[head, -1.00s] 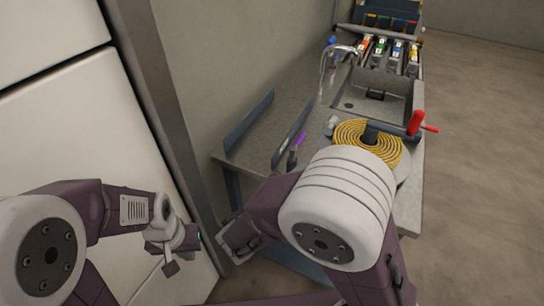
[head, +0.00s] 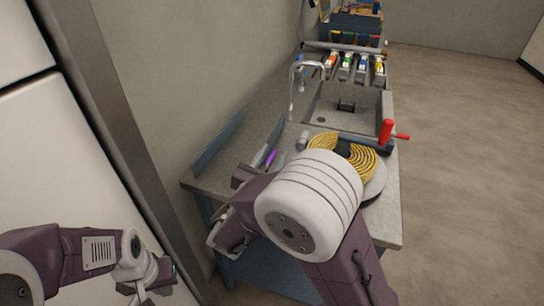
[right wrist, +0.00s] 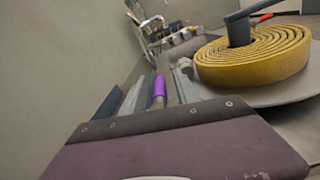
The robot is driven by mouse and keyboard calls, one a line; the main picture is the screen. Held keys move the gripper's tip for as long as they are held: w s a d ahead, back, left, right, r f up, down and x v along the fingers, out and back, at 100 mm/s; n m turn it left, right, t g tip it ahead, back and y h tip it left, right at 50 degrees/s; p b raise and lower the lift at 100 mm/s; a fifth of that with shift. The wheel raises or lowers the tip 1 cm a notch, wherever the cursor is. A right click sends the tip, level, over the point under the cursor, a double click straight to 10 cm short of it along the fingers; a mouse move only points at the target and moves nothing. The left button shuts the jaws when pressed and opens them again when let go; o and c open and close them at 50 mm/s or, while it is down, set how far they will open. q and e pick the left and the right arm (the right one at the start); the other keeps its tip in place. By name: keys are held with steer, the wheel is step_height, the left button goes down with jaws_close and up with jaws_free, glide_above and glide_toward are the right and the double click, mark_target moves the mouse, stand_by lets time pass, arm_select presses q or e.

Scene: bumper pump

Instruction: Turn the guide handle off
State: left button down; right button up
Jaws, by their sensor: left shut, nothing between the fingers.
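A small purple handle (head: 271,158) sits on the bench beside a long metal rail, left of the yellow coil (head: 325,143). It also shows upright in the right wrist view (right wrist: 159,88); I cannot tell for sure that it is the guide handle. A red crank handle (head: 387,130) stands at the right end of the bar over the coil. My right gripper (head: 222,238) is low at the bench's near left side, apart from the purple handle; its fingertips are hard to make out. My left gripper (head: 138,292) is shut and empty at the lower left, far from the bench.
The grey bench (head: 215,172) runs along the wall. A sink (head: 350,107) with a tap (head: 296,75) and several colour-marked levers (head: 347,65) lie further back. My right arm hides part of the coil and the near bench. The floor at right is clear.

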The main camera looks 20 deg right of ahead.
jaws_close()
stand_by(1.4)
